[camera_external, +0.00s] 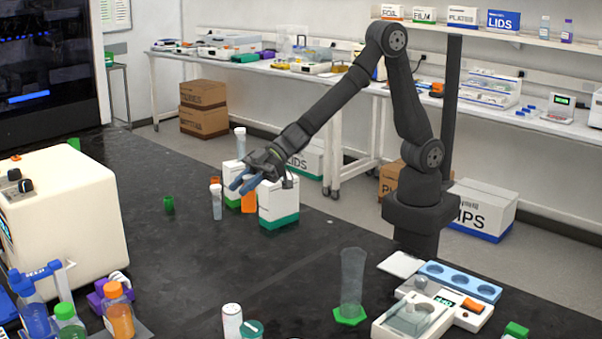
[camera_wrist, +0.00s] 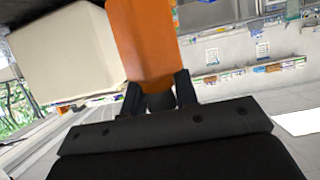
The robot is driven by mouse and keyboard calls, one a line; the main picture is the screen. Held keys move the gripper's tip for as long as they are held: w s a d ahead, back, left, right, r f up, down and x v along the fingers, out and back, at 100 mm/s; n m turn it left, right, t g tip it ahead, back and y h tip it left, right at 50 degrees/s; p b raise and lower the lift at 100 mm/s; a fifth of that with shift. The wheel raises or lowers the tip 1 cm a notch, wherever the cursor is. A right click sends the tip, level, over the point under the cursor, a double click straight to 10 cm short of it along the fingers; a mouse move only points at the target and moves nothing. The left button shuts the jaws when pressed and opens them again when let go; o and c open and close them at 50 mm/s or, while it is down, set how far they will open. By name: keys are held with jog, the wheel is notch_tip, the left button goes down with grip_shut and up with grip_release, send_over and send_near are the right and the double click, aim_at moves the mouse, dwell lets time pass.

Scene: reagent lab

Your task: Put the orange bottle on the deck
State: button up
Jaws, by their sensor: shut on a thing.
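My gripper (camera_external: 243,184) is over the middle of the black bench, its fingers pointing to the lower left. In the wrist view, the fingers (camera_wrist: 159,98) are shut on the orange bottle (camera_wrist: 145,40), which fills the top middle of that view. In the external view, the orange bottle (camera_external: 249,200) shows just below the fingers, between two white boxes with green bases, and is partly hidden by the gripper. I cannot tell whether its bottom touches the bench. No part is clearly recognisable as the deck, apart from the black bench top (camera_external: 290,262).
White boxes (camera_external: 279,203) (camera_external: 233,174) stand close beside the bottle. A beige machine (camera_external: 62,215) stands farther left. A bottle of orange liquid (camera_external: 120,318) is at lower left.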

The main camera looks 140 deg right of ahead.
jog(key=s+a+f+n+y, duration=0.1)
jog(key=s+a+f+y, duration=0.1)
jog(key=s+a+f, duration=0.2)
jog(key=s+a+f+n+y, duration=0.2)
jog(key=s+a+f, duration=0.2)
jog(key=a, duration=0.7)
jog(key=shift+a+f, duration=0.15)
jog(key=shift+f, duration=0.5)
